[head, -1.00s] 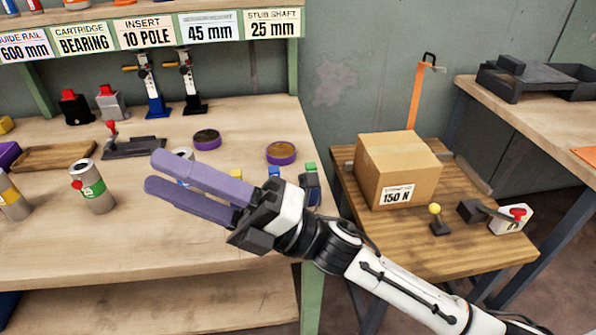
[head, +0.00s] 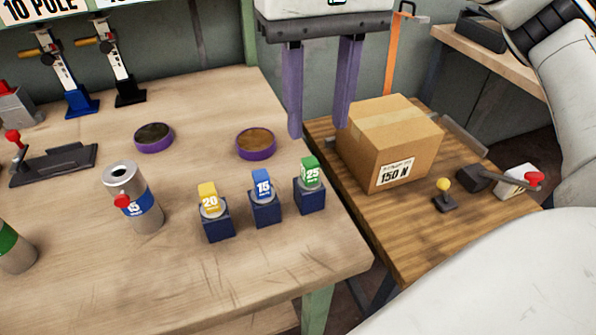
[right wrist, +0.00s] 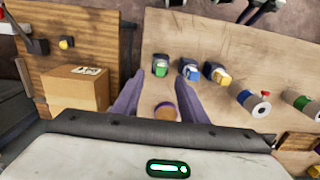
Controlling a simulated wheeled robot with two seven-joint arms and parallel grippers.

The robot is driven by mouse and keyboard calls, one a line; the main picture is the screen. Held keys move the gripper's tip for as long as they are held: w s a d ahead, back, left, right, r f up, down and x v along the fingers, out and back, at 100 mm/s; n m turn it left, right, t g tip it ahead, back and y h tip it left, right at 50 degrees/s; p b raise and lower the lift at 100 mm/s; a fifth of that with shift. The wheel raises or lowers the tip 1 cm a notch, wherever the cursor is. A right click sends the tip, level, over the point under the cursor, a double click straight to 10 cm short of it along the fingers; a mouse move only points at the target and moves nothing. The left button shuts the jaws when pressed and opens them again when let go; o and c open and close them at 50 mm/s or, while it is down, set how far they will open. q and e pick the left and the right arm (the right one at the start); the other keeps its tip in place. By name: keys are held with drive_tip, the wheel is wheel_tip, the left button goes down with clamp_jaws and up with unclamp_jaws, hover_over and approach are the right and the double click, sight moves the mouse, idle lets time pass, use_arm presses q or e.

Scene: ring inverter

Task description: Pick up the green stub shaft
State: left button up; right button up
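The green stub shaft (head: 310,171), marked 25, stands upright in a dark blue block at the right front of the light wooden bench (head: 190,285). A blue shaft (head: 263,186) marked 15 and a yellow one (head: 209,201) marked 20 stand in like blocks to its left. My right gripper (head: 320,130) hangs above and behind the green shaft, its purple fingers pointing down, open and empty. In the right wrist view the green shaft (right wrist: 160,68) shows beyond the gap between the fingertips (right wrist: 160,75). My left gripper is not in view.
Two round purple-rimmed dishes (head: 255,144) (head: 154,138) lie behind the shafts. A silver cylinder (head: 132,197) with a red knob stands to their left. A cardboard box (head: 391,143) marked 150 N sits on the lower side table (head: 415,245), near a yellow-knobbed lever (head: 444,193).

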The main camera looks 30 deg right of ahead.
sight(310, 161)
drive_tip(key=f, duration=0.1)
drive_tip(key=f+b, duration=0.1)
drive_tip(key=f, duration=0.2)
drive_tip(key=shift+d+f+b, duration=0.25)
drive_tip(key=shift+b, duration=0.05)
drive_tip(key=shift+w+a+f+b, duration=0.1)
drive_tip(key=shift+w+f, duration=0.1)
drive_tip(key=shift+f, duration=0.7)
drive_tip(key=shift+w+a+f+b, duration=0.15)
drive_tip(key=shift+f, duration=0.75)
drive_tip(key=shift+w+a+f+b, duration=0.1)
drive_tip(key=shift+w+f, duration=0.1)
drive_tip(key=shift+f, duration=0.7)
clamp_jaws()
